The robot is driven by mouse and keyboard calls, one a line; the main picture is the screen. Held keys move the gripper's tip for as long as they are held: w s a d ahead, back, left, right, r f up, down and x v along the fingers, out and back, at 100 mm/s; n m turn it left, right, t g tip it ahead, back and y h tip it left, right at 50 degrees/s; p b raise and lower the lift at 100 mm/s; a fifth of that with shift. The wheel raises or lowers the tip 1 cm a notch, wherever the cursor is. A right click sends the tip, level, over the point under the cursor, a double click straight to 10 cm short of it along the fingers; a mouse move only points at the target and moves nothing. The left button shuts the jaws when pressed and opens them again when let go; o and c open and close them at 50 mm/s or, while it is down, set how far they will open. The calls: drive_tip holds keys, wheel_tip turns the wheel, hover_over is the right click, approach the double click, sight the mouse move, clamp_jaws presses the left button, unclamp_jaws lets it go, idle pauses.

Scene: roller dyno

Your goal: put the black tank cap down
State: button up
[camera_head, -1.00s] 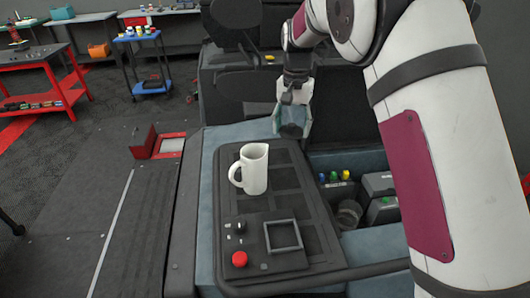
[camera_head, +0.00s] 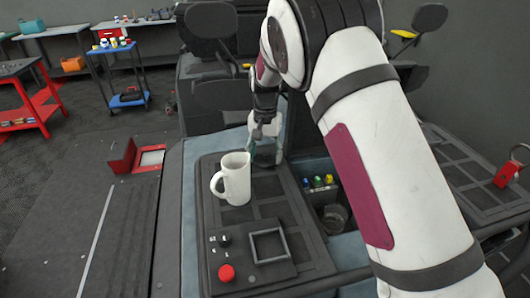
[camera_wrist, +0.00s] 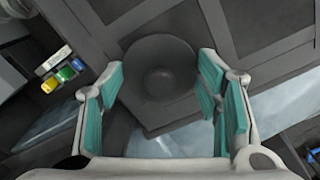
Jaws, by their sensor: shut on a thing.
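The black tank cap (camera_wrist: 158,68) is a round dark piece with a knob in its middle, between the teal pads of my gripper (camera_wrist: 160,85) in the wrist view. My gripper is shut on it. In the head view my gripper (camera_head: 265,148) is low at the far right corner of the dark console top (camera_head: 205,225), just behind the white jug. The cap is mostly hidden there by the fingers. I cannot tell whether it touches the surface.
A white jug (camera_head: 236,180) stands upright close in front of my gripper. A red button (camera_head: 226,272) and a square frame (camera_head: 268,246) sit at the console's near end. A recessed bin with colored caps (camera_head: 318,182) lies to the right.

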drive_tip(key=shift+f, duration=0.25)
drive_tip(key=o, duration=1.2)
drive_tip(key=shift+c, duration=0.2)
